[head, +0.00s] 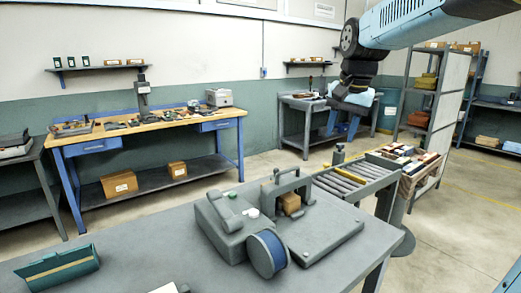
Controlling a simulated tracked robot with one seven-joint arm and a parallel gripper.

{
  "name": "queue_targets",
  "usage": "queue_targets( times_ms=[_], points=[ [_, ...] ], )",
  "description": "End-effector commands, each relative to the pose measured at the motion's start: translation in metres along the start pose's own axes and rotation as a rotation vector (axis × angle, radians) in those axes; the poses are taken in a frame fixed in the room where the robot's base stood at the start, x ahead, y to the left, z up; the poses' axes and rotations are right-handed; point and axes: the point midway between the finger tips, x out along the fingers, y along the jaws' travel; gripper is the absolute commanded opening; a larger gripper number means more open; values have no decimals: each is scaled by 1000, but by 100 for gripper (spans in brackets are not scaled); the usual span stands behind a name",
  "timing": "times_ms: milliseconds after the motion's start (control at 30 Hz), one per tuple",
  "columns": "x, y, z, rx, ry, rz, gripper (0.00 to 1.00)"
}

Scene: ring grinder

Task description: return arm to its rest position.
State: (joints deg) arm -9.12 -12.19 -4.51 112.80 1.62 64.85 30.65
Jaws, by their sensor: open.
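My arm reaches in from the upper right of the head view, with a blue link and a dark wrist. My gripper (357,80) hangs at its end, dark and pointing down, high above and behind the roller conveyor.
The grey table (140,240) fills the front, with a green holder (58,270) at left. A roller conveyor (355,180) leads to a crate of blocks (405,160) at right. A wooden workbench (150,125) stands behind. A tall shelf unit (448,98) stands right of my gripper.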

Motion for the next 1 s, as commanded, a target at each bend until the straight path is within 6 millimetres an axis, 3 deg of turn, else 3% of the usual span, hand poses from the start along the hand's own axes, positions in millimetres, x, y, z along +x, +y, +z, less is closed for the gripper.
queue_targets(
  times_ms=[267,600,800,1000],
  points=[
    [-6,55,66,-174,90,-26,43],
    [12,111,142,-386,206,-14,43],
    [25,127,167,-461,245,0,43],
    [28,131,172,-478,253,4,43]
  ],
)
